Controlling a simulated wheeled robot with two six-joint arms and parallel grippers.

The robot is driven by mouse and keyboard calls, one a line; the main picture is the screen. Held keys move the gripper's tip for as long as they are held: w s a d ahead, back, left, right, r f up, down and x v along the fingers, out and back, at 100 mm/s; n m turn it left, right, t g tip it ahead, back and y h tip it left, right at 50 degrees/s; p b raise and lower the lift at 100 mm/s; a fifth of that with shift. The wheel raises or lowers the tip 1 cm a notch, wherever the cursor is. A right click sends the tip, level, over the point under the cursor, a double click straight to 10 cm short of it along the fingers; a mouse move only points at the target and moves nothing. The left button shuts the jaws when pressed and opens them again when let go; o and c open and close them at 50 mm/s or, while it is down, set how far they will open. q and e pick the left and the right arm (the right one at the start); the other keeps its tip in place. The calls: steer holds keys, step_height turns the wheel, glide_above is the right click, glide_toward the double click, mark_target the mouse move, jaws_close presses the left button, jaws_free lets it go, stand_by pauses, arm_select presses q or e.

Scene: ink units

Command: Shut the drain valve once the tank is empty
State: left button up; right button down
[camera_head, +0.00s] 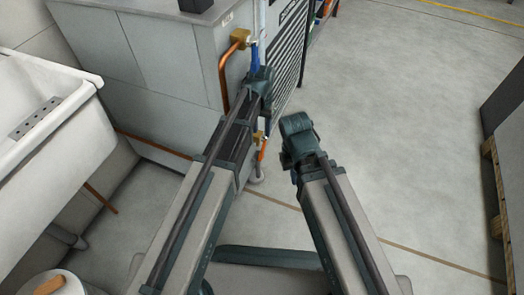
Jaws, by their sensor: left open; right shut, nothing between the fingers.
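A brass valve (241,36) sits on a copper pipe (224,72) at the side of a grey cabinet. A blue handle (255,55) hangs down from it. My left gripper (259,76) is open, just below the blue handle in the picture; I cannot tell whether it touches it. A second, smaller brass fitting (258,137) shows lower down, partly hidden behind my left arm. I cannot tell which is the drain valve. No tank or water level is clearly visible. My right gripper (297,127) is shut and empty, over the floor to the right.
The grey cabinet (150,55) and a louvred panel (291,45) stand ahead. A white sink (60,105) is at the left. A dark box on a wooden pallet (496,190) stands at the right edge. The concrete floor (410,110) between is clear.

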mark_target(262, 151)
arm_select(q)
step_height(262, 151, down, 14)
steer(key=b, duration=1.3)
steer(key=shift+r, duration=0.15)
steer(key=shift+c, duration=0.2)
jaws_close()
stand_by(0.5)
